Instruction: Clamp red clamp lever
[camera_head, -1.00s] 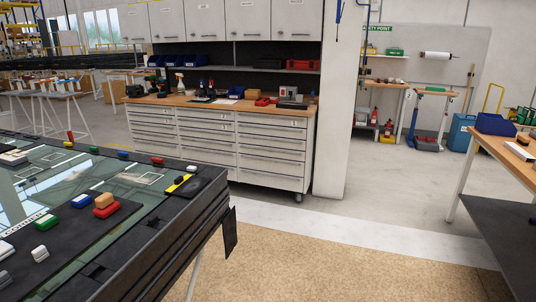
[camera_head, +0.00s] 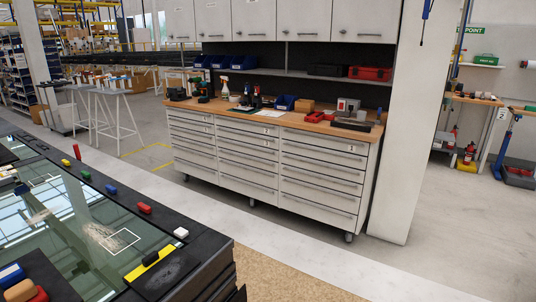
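A dark frame with a glass pane (camera_head: 80,225) fills the lower left. Small coloured blocks that look like clamp levers line its far rim. One red lever (camera_head: 77,152) stands upright near the far corner. Another red lever (camera_head: 144,208) lies low on the rim nearer to me. Beside it are a blue one (camera_head: 111,189) and a white one (camera_head: 181,233). A further red block (camera_head: 38,294) is at the bottom left edge, partly cut off. I cannot tell which red one the task names. Neither of my grippers is in view.
A black pad with a yellow strip (camera_head: 149,262) lies at the frame's near corner. A white drawer cabinet (camera_head: 270,165) with a wooden top stands behind, next to a white pillar (camera_head: 412,130). Grey floor (camera_head: 330,255) between frame and cabinet is clear.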

